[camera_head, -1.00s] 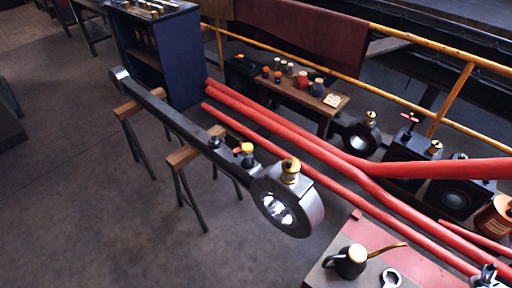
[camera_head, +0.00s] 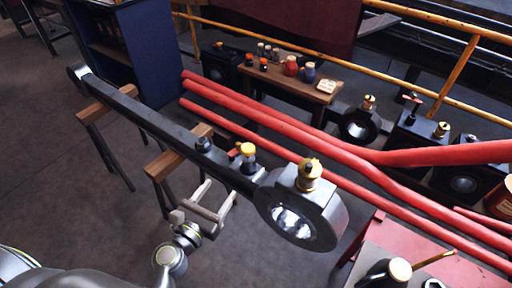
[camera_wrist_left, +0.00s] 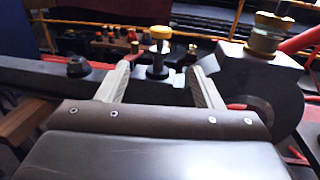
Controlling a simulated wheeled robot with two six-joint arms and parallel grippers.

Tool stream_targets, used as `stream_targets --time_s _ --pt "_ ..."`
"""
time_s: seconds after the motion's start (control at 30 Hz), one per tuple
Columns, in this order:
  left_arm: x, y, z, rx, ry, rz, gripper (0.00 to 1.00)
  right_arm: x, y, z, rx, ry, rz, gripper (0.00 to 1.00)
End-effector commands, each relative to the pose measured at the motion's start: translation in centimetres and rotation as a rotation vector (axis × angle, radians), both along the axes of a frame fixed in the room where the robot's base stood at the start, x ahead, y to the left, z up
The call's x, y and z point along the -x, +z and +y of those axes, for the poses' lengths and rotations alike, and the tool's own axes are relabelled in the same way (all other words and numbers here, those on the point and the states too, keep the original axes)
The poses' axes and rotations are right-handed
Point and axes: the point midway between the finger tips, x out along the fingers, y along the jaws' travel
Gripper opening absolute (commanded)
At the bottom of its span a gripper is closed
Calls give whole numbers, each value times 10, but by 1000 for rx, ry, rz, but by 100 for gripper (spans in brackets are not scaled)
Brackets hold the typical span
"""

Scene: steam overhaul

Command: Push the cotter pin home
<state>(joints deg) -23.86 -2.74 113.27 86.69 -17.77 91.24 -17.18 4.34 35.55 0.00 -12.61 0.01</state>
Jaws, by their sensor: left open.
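The connecting rod (camera_head: 160,121) lies across wooden trestles and ends in a big ring-shaped end (camera_head: 316,216). A yellow-capped pin (camera_head: 247,154), which looks like the cotter pin, stands upright in the rod near the ring. In the left wrist view, the yellow-capped pin (camera_wrist_left: 160,33) stands beyond my fingertips, its metal shank visible below the cap. My left gripper (camera_head: 221,188) is open and empty, just in front of the rod, below the pin. The left wrist view shows both fingers of the gripper (camera_wrist_left: 160,72) apart. My right gripper is not in view.
A dark bolt (camera_head: 203,144) and a brass cup (camera_head: 309,176) stand on the rod beside the pin. Red pipes (camera_head: 290,125) run behind it. A red bench (camera_head: 367,236) with an oil can (camera_head: 385,274) is at lower right. A trestle (camera_head: 167,168) is left of my gripper.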

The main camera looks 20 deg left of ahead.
Motion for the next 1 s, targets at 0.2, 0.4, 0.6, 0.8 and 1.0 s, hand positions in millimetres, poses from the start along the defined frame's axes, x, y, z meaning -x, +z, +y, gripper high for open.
stream_targets --time_s 0.2,0.4,0.6,0.8,1.0 --pt "-17 6 -3 19 0 -8 60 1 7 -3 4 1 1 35" --pt "-52 6 -10 15 -1 -7 60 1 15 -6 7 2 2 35" --pt "-89 6 -18 15 -2 -7 60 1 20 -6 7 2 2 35" --pt "-126 4 -25 13 -1 -7 60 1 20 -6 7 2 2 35" --pt "-155 3 -30 13 -1 -6 60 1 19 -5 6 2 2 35"
